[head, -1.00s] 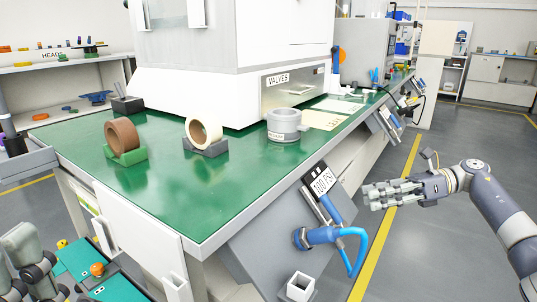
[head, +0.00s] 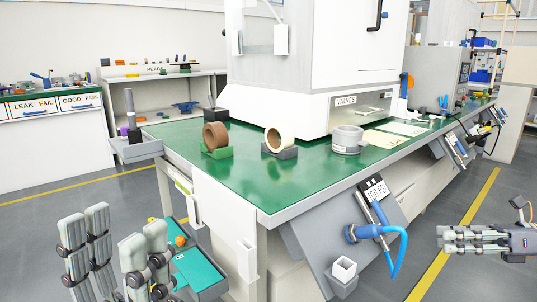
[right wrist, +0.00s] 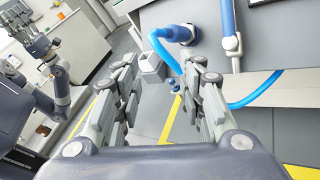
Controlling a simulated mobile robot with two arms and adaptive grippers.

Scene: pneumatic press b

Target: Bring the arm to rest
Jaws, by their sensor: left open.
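My left gripper (head: 114,230) is in the lower left of the head view, fingers pointing up and spread apart, with nothing between them. It is in front of the bench's left end, near a teal tray (head: 203,270). My right gripper (head: 442,240) reaches in from the right edge of the head view, pointing left over the floor, apart from the bench. In the right wrist view its fingers (right wrist: 163,80) are apart and empty, with the blue hose (right wrist: 255,92) and a white square cup (right wrist: 152,65) beyond them.
The green-topped bench (head: 225,180) bears a brown ring (head: 215,136), a cream ring (head: 280,140) and a grey cylinder (head: 347,138). A sloped panel (head: 330,230) with a blue fitting (head: 363,233) juts from its front. Open floor lies right of it.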

